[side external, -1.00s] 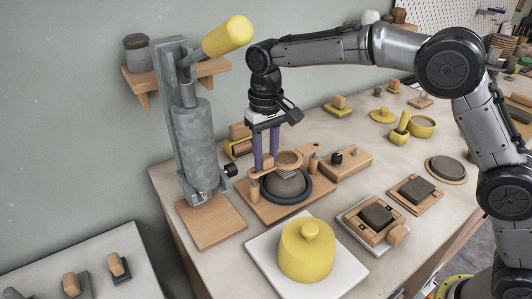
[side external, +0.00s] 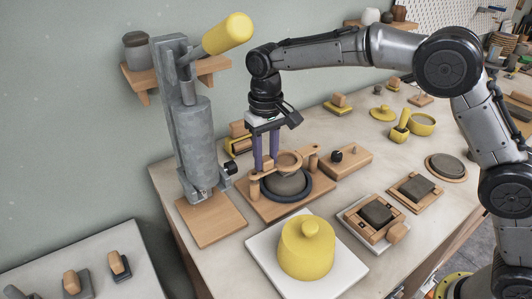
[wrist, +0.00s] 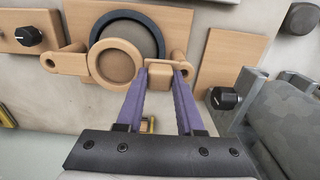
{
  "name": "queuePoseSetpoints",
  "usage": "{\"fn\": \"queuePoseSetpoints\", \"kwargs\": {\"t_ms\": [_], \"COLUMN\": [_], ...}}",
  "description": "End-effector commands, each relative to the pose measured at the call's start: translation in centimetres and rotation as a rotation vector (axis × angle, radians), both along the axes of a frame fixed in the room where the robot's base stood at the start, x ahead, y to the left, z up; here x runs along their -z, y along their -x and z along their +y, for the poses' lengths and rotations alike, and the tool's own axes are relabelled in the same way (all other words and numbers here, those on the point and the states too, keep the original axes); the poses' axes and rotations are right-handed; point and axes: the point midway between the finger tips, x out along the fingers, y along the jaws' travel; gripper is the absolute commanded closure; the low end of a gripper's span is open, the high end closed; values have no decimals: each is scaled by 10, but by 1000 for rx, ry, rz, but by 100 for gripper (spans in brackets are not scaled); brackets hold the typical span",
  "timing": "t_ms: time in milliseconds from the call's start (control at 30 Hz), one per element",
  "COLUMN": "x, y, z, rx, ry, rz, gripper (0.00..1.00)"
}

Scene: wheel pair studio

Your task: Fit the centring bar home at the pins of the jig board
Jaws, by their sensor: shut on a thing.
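The centring bar (side external: 289,162) is a light wooden bar with a ring in its middle and a small block on it. My gripper (side external: 266,167) points down and is shut on this block; in the wrist view the purple fingers (wrist: 162,74) clasp it. The jig board (side external: 244,205) is a wooden board carrying a dark ring (side external: 295,201) around a grey clay disc (side external: 289,185). The bar spans above the disc, its ends close to the pins (side external: 254,189) at either side. I cannot tell whether its ends are seated on the pins.
A yellow lidded form (side external: 306,250) on a white slab stands in front of the board. A grey lever press (side external: 196,140) stands close on the left. A wooden block with a black knob (side external: 345,163) lies just right. The table's far right holds scattered tools.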

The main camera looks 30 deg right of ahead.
Motion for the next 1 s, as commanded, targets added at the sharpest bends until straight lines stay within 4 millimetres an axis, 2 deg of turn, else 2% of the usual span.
{"fn": "queuePoseSetpoints", "kwargs": {"t_ms": [533,1000], "x": [17,18], "y": [0,0], "z": [0,0], "rx": [0,0], "ry": [0,0], "rz": [0,0], "gripper": [100,100]}}
